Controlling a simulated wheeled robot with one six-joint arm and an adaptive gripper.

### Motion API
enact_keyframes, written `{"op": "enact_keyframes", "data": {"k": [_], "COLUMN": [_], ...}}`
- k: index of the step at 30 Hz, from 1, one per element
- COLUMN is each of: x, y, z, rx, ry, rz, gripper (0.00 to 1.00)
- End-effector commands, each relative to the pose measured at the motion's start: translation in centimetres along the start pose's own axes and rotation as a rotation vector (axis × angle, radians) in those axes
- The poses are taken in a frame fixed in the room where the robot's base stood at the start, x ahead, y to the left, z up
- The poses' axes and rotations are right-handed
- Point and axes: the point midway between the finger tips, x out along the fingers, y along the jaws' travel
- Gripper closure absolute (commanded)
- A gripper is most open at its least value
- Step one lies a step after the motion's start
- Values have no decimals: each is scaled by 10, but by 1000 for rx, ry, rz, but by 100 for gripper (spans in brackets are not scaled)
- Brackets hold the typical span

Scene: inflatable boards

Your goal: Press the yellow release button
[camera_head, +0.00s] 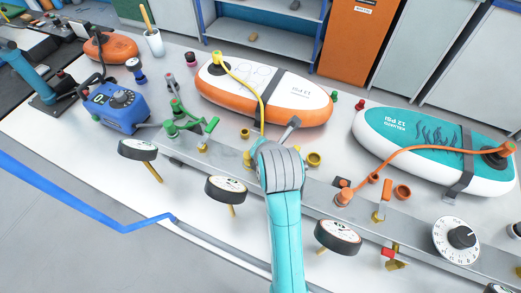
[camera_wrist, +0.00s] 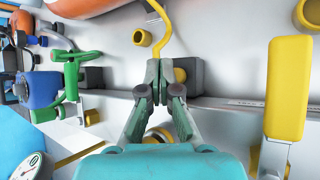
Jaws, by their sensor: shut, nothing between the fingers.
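My gripper (camera_wrist: 157,82) is shut and empty in the wrist view, pointing at the metal rail. A small yellow part (camera_wrist: 180,75), which may be the release button, shows just behind and right of the fingertips, against a dark block (camera_wrist: 194,68). The fingers partly cover it, and I cannot tell whether they touch it. A yellow hose (camera_wrist: 163,35) runs down toward this spot; it also shows in the head view (camera_head: 262,108). My wrist hides the fingertips and this part in the head view.
A large yellow lever (camera_wrist: 288,88) stands close on the right in the wrist view. Green valve fittings (camera_wrist: 71,75) are at left. Gauges (camera_head: 226,189) line the rail's near side. An orange-white board (camera_head: 265,98) and a teal board (camera_head: 425,140) lie behind.

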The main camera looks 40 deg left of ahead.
Motion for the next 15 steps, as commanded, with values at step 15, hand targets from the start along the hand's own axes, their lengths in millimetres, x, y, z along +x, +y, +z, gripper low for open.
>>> {"op": "enact_keyframes", "data": {"k": [15], "x": [7], "y": [-6], "z": [-6], "rx": [0], "ry": [5], "rz": [-5], "gripper": [100]}}
